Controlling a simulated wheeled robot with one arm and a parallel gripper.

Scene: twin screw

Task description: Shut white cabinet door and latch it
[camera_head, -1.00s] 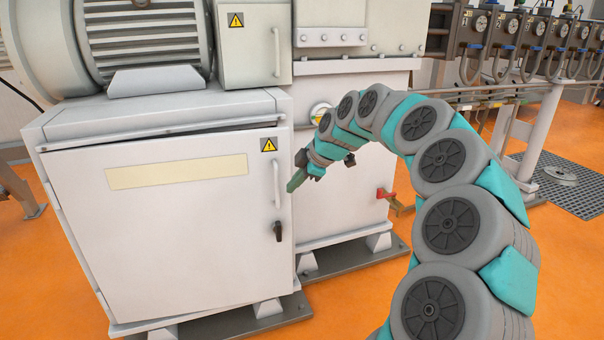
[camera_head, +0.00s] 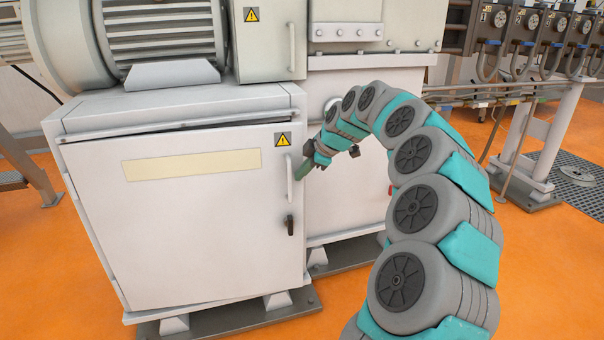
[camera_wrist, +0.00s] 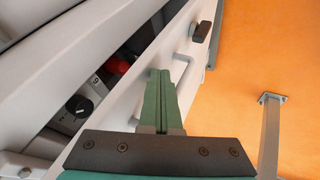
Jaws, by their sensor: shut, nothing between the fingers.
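The white cabinet door (camera_head: 190,225) stands slightly ajar in the head view, with a dark gap along its top edge. It carries a white bar handle (camera_head: 290,182) and, below that, a black latch handle (camera_head: 290,226), which hangs roughly vertical. In the wrist view the door (camera_wrist: 147,75) is seen along its edge, with the bar handle (camera_wrist: 183,68) and the black latch (camera_wrist: 201,32). My gripper (camera_head: 299,174) is at the door's right side, close to the bar handle. Its green fingers (camera_wrist: 160,78) are shut and empty. I cannot tell whether they touch the door.
Through the gap, the wrist view shows a black knob (camera_wrist: 80,105) and a red button (camera_wrist: 117,66) inside the cabinet. A motor (camera_head: 160,35) sits on top. A white machine housing (camera_head: 350,190) stands behind my gripper. Orange floor (camera_head: 45,270) is clear at left.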

